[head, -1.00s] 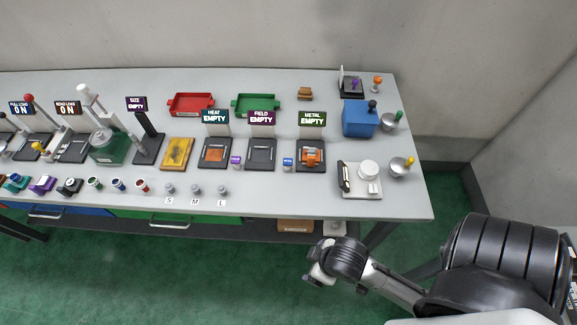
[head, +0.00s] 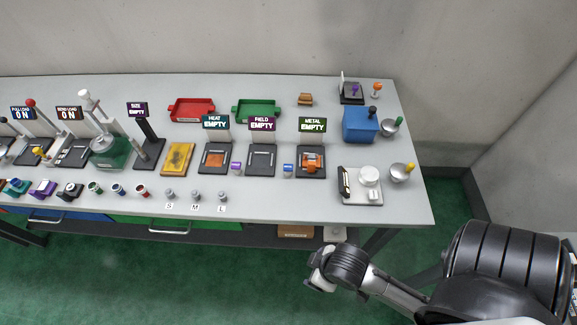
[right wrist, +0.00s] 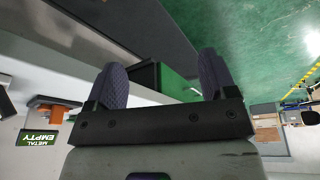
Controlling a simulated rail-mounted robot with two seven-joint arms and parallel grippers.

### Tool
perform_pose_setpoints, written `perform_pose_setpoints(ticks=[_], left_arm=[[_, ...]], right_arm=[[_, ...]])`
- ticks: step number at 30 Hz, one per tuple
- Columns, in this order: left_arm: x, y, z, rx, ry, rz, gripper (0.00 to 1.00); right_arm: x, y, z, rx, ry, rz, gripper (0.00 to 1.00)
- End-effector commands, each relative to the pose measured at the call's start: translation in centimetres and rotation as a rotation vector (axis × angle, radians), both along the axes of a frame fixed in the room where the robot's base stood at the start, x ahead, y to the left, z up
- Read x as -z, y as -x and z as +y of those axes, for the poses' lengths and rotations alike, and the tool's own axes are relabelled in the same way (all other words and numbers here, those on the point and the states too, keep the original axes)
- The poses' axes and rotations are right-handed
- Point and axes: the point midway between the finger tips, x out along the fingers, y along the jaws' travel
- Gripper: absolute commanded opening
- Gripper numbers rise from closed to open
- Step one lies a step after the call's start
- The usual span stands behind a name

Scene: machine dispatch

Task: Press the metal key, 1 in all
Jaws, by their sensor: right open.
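The metal station (head: 324,170) is a dark pad on the bench under a sign (head: 312,125) reading METAL EMPTY, with an orange piece (head: 311,162) on it. A small blue block (head: 288,171) stands just left of the pad. A small purple block (head: 236,168) stands left of the field station. I cannot tell for sure which part is the metal key. My right gripper (head: 318,270) is below and in front of the bench edge, clear of the station. In the right wrist view my right gripper (right wrist: 163,78) is open, with nothing between its fingers. My left gripper is not in view.
The heat (head: 214,170) and field (head: 262,172) stations stand left of the metal station. A white device (head: 372,194), a blue box (head: 360,123) and metal bowls (head: 401,174) stand to its right. The bench front edge (head: 300,220) lies between my right gripper and the stations.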

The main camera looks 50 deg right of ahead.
Motion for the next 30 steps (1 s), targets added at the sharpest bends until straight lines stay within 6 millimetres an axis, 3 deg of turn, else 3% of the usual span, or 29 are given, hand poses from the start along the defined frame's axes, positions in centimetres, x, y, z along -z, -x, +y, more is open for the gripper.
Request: perform_pose_setpoints(ticks=[2, 24, 30], left_arm=[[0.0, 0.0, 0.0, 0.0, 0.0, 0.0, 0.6], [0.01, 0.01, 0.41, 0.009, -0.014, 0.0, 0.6], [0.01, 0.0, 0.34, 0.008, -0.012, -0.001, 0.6]], right_arm=[[0.0, -0.01, -0.01, 0.0, 0.0, 0.0, 0.7], [-0.02, -0.02, -0.02, 0.0, 0.0, -0.001, 0.0], [-0.02, -0.03, -0.01, 0.0, 0.0, -0.001, 0.0]])
